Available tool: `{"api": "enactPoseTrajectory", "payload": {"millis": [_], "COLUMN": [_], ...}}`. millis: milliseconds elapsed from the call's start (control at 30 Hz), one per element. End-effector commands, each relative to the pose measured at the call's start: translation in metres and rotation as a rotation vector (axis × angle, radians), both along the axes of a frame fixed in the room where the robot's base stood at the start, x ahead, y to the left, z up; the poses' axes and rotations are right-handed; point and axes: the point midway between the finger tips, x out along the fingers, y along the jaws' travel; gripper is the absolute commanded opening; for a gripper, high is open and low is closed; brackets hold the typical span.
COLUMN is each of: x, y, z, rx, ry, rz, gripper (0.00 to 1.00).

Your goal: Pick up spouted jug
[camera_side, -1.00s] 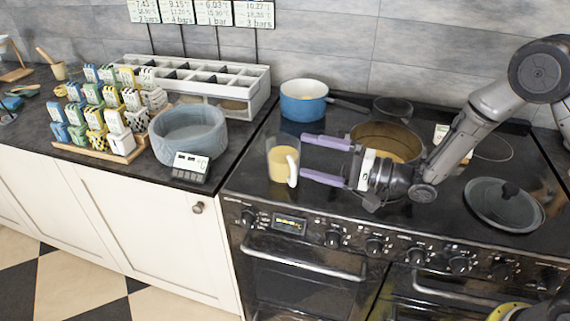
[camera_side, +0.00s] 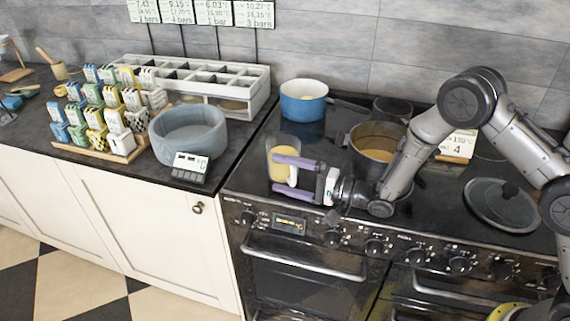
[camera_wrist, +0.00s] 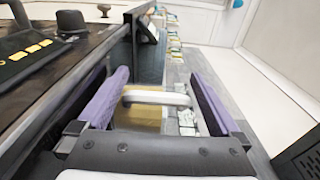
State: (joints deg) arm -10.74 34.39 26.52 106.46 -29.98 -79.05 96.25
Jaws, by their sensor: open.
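The spouted jug (camera_side: 281,149) is clear, holds yellow liquid and has a white handle. It stands upright on the black stovetop (camera_side: 246,185) near its left edge. My gripper (camera_side: 276,174) is open, with its two purple fingers reaching left over the jug, one on either side of the handle in the side view. In the wrist view the white handle (camera_wrist: 155,97) lies between the spread fingers, with yellow below it. The fingers hide part of the jug's body. I cannot tell whether either finger touches it.
A blue saucepan (camera_side: 303,101) stands behind the jug. A large pot (camera_side: 374,145) with amber contents is to the right, near my arm. A lid (camera_side: 503,205) lies at the right of the stove. A grey round bowl (camera_side: 188,132) and a small scale (camera_side: 190,168) are at the left.

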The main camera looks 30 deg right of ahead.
Motion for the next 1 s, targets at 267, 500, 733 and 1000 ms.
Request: {"api": "enactPoseTrajectory", "payload": {"millis": [267,500,733,1000], "x": [0.0066,0.0065,0.0064,0.0067], "y": [0.0061,0.0058,0.0057,0.0057], "z": [0.0002,0.0002,0.0002,0.0014], "rx": [0.000,0.000,0.000,0.001], "ry": [0.000,0.000,0.000,-0.002], "rz": [0.000,0.000,0.000,0.000], "gripper": [1.00,0.71,0.30,0.04]}}
